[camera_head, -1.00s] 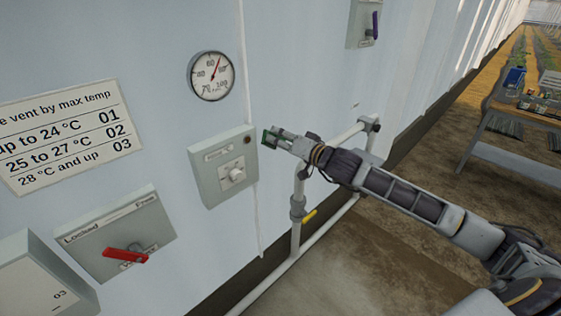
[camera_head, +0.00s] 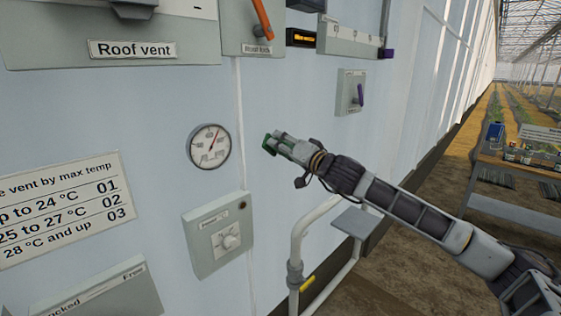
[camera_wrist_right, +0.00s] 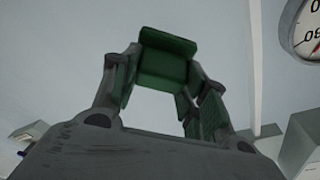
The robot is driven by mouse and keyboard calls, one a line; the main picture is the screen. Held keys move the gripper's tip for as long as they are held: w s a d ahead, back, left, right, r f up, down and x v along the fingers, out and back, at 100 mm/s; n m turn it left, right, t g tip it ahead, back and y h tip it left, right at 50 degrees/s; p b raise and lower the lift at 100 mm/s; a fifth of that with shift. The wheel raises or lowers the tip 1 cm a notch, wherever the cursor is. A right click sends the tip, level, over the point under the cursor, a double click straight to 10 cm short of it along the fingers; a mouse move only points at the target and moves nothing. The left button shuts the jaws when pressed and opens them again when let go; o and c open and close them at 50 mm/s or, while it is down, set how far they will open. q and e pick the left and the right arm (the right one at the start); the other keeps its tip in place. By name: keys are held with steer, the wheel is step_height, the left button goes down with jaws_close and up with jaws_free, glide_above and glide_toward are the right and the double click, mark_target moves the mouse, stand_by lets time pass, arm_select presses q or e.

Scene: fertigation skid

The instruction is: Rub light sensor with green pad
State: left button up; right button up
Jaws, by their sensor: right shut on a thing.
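My right gripper (camera_head: 273,144) is shut on the green pad (camera_head: 268,142). It holds the pad in the air in front of the wall, just right of the round gauge. The right wrist view shows the pad (camera_wrist_right: 166,58) between the two fingertips, with pale wall behind it. I cannot make out for sure which fitting on the wall is the light sensor. My left gripper is not in view.
The round gauge (camera_head: 209,146) is on the wall, with a knob box (camera_head: 219,236) below it. A purple-lever switch box (camera_head: 350,92) is right of the gripper. White pipework (camera_head: 296,250) stands below my arm. A table (camera_head: 515,168) stands far right.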

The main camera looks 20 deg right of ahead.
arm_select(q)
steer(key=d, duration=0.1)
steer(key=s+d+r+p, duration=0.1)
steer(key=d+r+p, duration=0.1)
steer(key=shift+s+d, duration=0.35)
arm_select(e)
steer(key=s+d+r+m+t+h, duration=0.1)
steer(key=d+r, duration=0.3)
steer(key=r, duration=1)
steer(key=s+d+r+t+h, duration=0.1)
steer(key=s+d+r, duration=0.3)
steer(key=r, duration=1.1)
steer(key=s+d+r+m+t+h, duration=0.1)
steer(key=d+r, duration=0.4)
steer(key=r, duration=0.9)
steer(key=shift+s+d+r+m, duration=0.2)
steer(key=shift+s+d+m, duration=0.15)
steer(key=shift+s, duration=0.45)
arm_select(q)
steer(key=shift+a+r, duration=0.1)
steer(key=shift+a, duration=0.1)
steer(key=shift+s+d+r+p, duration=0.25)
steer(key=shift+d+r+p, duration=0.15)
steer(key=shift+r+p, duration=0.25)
arm_select(e)
steer(key=w+a, duration=0.2)
steer(key=w, duration=0.3)
steer(key=shift+w+a, duration=0.15)
steer(key=shift+w, duration=0.15)
